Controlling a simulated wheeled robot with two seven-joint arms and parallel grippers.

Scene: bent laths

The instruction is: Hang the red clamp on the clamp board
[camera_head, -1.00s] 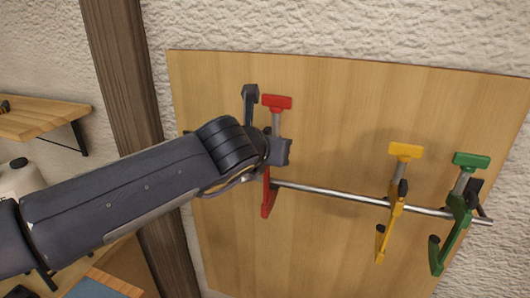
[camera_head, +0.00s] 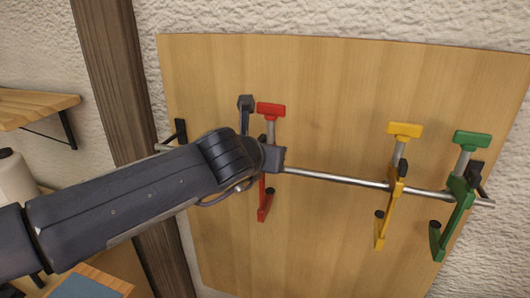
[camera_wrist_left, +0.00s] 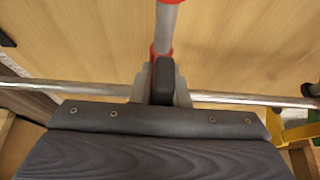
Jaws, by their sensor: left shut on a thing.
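The red clamp (camera_head: 271,110) is upright in front of the clamp board (camera_head: 330,90), a tall wooden panel with a metal rail (camera_head: 340,178) across it. My left gripper (camera_head: 273,158) is shut on the red clamp around its middle, at the height of the rail. The clamp's red handle shows above the gripper and its red lower arm below. In the left wrist view the grey bar of the red clamp (camera_wrist_left: 166,28) rises from between my fingers (camera_wrist_left: 163,82), with the rail passing behind. Whether the clamp touches the rail is hidden. My right gripper is not in view.
A yellow clamp (camera_head: 396,190) and a green clamp (camera_head: 460,190) hang on the rail to the right. Bare rail lies between the red and yellow clamps. A wooden post (camera_head: 120,100) and a shelf (camera_head: 30,108) stand at the left.

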